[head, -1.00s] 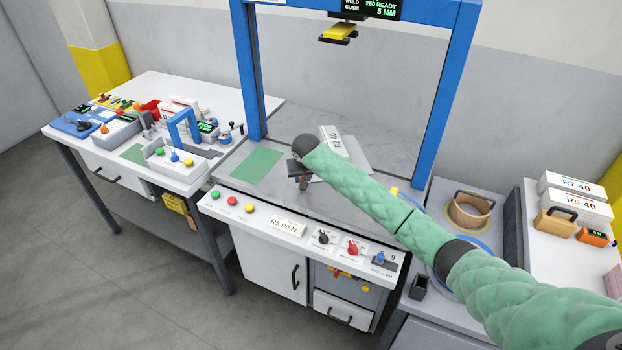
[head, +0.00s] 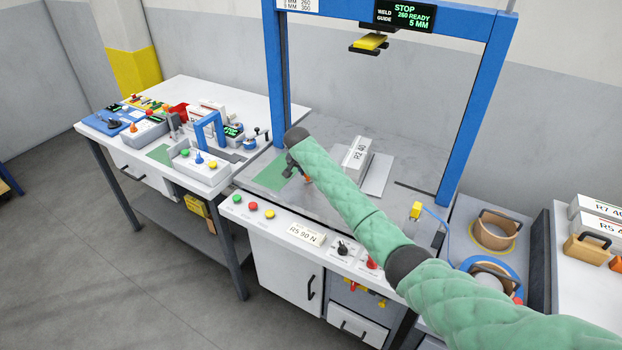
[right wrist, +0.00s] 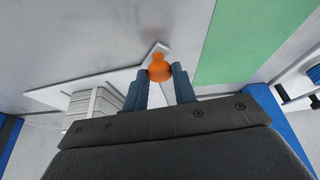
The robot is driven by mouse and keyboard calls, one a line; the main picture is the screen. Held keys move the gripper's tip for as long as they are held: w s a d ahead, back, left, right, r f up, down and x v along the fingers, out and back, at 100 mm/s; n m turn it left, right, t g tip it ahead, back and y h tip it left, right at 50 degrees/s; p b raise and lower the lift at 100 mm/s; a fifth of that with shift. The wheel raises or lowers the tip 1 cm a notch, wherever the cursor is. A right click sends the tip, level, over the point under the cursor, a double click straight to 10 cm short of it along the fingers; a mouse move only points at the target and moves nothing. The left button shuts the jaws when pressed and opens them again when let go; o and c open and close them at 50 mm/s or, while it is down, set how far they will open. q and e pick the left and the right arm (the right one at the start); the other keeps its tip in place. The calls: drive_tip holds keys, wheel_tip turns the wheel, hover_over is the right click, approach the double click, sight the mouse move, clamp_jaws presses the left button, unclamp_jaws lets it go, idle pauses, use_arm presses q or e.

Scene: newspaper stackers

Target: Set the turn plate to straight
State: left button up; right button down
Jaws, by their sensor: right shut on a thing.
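The turn plate (head: 377,183) is a light grey plate on the bench under the blue frame. It lies at an angle and carries a white bundle (head: 357,152) marked R2 40. An orange knob (right wrist: 159,66) sits at the tip of a pale arm in the right wrist view; it also shows small in the head view (head: 307,181). My right gripper (right wrist: 159,76) is shut on the orange knob, one finger on each side. In the head view my right forearm hides part of the plate and bench. My left gripper is not in view.
A green mat (head: 271,172) lies left of my right gripper. Blue posts (head: 276,85) flank the bench. A control panel (head: 300,235) with buttons and knobs runs along its front. A cluttered side table (head: 240,104) stands left. The bench behind the bundle is clear.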

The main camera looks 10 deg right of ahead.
drive_tip(key=shift+w+a+m+h+b, duration=0.15)
drive_tip(key=shift+w+m+b, duration=0.2)
drive_tip(key=shift+w, duration=0.4)
drive_tip(key=shift+w+a+m+h+b, duration=0.2)
drive_tip(key=shift+w+m, duration=0.25)
drive_tip(key=shift+w, duration=0.3)
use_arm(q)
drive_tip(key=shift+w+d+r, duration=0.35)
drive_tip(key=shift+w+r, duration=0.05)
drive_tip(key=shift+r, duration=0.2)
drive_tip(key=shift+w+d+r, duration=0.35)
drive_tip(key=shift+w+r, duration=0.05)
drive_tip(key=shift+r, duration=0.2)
use_arm(e)
drive_tip(key=shift+d, duration=0.1)
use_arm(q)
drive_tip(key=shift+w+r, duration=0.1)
use_arm(e)
drive_tip(key=shift+w+r, duration=0.1)
drive_tip(key=shift+r, duration=0.05)
